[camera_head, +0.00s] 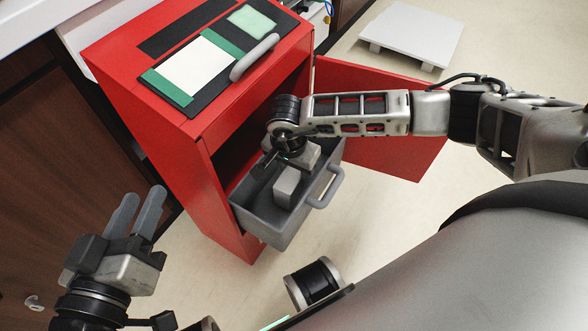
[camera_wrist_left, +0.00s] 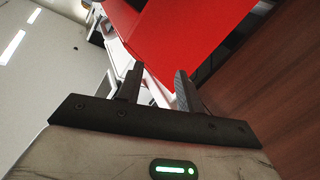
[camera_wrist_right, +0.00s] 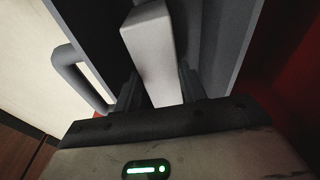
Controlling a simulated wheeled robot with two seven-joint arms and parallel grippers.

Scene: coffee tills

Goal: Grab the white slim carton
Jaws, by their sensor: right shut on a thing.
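A white slim carton (camera_head: 287,187) is in the pulled-out grey drawer (camera_head: 258,224). My right gripper (camera_head: 276,168) reaches into the drawer from above and is shut on the carton. In the right wrist view the carton (camera_wrist_right: 150,42) runs between the two fingers, and its near end is hidden by the gripper body. I cannot tell whether it is clear of the drawer floor. My left gripper (camera_head: 140,195) is open and empty at the lower left, in front of the wooden counter front. Its fingers also stand apart in the left wrist view (camera_wrist_left: 156,78).
The drawer sits inside a red cabinet (camera_head: 165,120), whose red door (camera_head: 390,150) stands open to the right. The drawer has a grey handle (camera_head: 330,186) at its front. A low white platform (camera_head: 412,33) lies on the floor behind. Floor right of the drawer is clear.

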